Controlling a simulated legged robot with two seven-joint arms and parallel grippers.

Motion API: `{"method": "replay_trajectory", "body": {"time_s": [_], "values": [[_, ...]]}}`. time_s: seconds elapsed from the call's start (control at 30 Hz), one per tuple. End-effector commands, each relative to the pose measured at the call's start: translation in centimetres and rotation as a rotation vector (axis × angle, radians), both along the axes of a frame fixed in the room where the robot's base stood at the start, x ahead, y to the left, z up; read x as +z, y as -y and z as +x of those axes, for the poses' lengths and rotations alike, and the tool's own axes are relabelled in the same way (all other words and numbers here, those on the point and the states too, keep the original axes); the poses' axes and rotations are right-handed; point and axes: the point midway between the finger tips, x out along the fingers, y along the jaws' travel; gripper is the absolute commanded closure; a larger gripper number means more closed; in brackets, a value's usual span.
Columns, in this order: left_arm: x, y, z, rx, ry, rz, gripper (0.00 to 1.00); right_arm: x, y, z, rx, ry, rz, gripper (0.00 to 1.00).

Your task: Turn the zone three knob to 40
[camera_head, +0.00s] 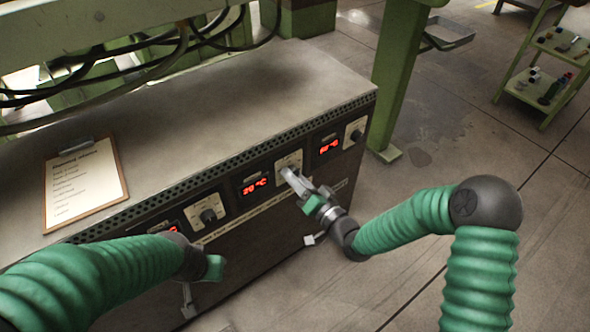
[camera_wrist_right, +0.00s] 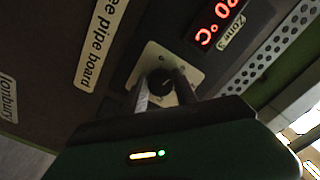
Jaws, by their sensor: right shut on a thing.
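The zone three knob (camera_wrist_right: 160,82) is a small black dial on a pale square plate (camera_wrist_right: 190,67). In the wrist view it sits between the two fingers of my right gripper (camera_wrist_right: 163,92), which is shut on it. In the head view my right gripper (camera_head: 291,176) reaches the cabinet front and hides most of that knob. The red display (camera_head: 255,185) left of it reads 20 °C; the wrist view shows part of this display (camera_wrist_right: 214,22) above a "Zone 3" label. My left gripper (camera_head: 212,268) is low in front of the cabinet, away from the knobs; its fingers are unclear.
Another knob (camera_head: 208,215) is to the left and one (camera_head: 356,134) to the right, beside a display (camera_head: 328,146) that seems to read 60 °C. A clipboard (camera_head: 84,184) lies on the cabinet top (camera_head: 190,115). A green post (camera_head: 400,75) stands behind the right end.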

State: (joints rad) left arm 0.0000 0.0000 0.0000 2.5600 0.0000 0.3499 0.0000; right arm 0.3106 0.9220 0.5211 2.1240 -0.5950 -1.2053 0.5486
Motion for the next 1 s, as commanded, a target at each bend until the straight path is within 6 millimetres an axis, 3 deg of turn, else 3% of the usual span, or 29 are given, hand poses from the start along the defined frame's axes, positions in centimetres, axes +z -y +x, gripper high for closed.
{"method": "replay_trajectory", "body": {"time_s": [0.03, 0.33, 1.0], "values": [[0.8, 0.0, 0.0, 0.000, 0.000, 0.000, 1.00, 0.4, 0.2, 0.1, -0.005, -0.021, 0.027, 1.00], [2.3, 0.0, 0.0, 0.000, 0.000, 0.000, 1.00, 0.1, 0.2, 0.1, -0.007, -0.115, 0.157, 1.00], [2.6, 0.0, 0.0, 0.000, 0.000, 0.000, 1.00, -0.1, 0.3, 0.2, -0.008, -0.149, 0.203, 1.00]]}}
